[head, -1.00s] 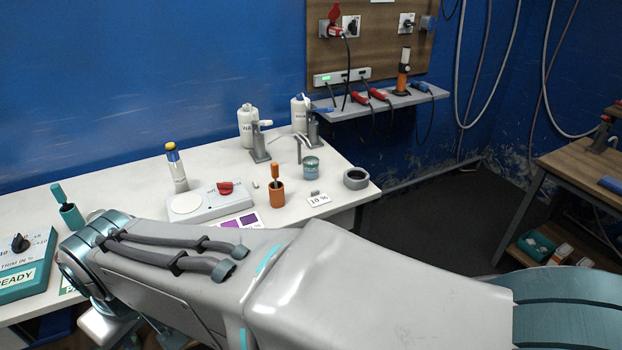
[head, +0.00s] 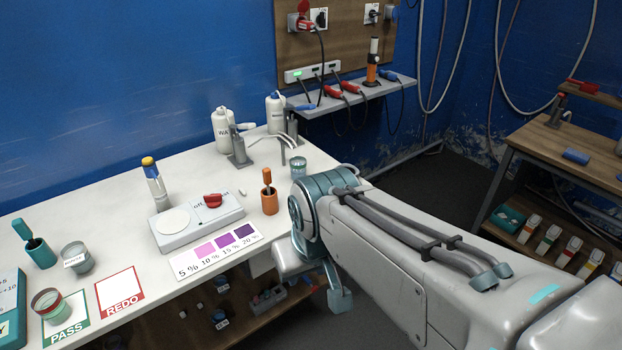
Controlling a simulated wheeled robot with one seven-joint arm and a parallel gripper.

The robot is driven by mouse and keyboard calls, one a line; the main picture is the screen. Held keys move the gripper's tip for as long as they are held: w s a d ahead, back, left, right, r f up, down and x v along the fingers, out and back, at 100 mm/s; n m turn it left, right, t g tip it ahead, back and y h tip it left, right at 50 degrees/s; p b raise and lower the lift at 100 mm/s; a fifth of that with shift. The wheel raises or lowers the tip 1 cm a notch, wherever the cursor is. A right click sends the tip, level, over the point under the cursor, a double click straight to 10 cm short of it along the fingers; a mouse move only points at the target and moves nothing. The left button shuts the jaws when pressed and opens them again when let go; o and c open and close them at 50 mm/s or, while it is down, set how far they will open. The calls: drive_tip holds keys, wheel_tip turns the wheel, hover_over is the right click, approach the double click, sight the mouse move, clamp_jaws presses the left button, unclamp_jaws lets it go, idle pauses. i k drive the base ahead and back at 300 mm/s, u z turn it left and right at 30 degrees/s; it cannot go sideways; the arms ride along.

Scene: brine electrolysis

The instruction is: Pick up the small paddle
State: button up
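Two paddle-like tools stand in small cups on the white bench, and I cannot tell which is the small paddle. One has an orange handle (head: 266,176) and stands upright in an orange cup (head: 269,202), just left of my wrist. The other has a teal handle (head: 22,229) and leans in a teal cup (head: 40,254) at the far left. The cups hide their lower ends. My gripper (head: 338,299) points down off the bench's front edge, partly hidden by my arm. Its finger opening does not show clearly, and no held object is visible.
A white device with a red knob (head: 212,200) and a purple colour card (head: 220,250) lie left of the orange cup. Bottles (head: 222,130), metal taps and a glass jar (head: 298,167) stand behind. Glass jars stand at the left. A lower shelf holds small items.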

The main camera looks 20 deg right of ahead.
sight(266, 172)
drive_tip(key=z, duration=0.15)
drive_tip(key=i, duration=1)
